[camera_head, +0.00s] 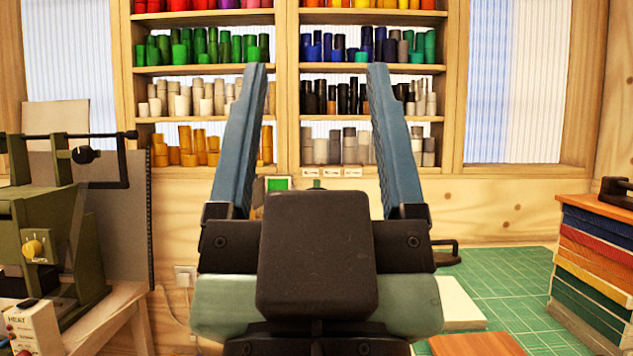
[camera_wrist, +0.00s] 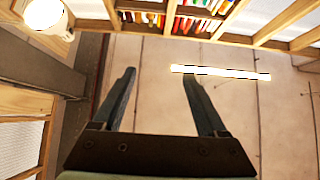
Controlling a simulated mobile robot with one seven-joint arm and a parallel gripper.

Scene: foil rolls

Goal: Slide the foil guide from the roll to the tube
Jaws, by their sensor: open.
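My gripper (camera_head: 316,68) stands upright in the middle of the head view, its two blue fingers spread wide apart. It also shows in the wrist view (camera_wrist: 158,73), open with nothing between the fingers. A green machine (camera_head: 50,215) stands at the left of the head view, with a black bar (camera_head: 105,134) along its top and a dark knob (camera_head: 84,155). I cannot make out which part is the foil guide, the roll or the tube. My gripper is well to the right of the machine and touches nothing.
Shelves of coloured rolls (camera_head: 212,92) line the back wall. A green mat (camera_head: 507,280) with a pale block (camera_head: 458,303) lies at right, beside stacked coloured boards (camera_head: 597,265). A white HEAT box (camera_head: 33,328) sits at lower left. The wrist view shows a ceiling lamp (camera_wrist: 225,72).

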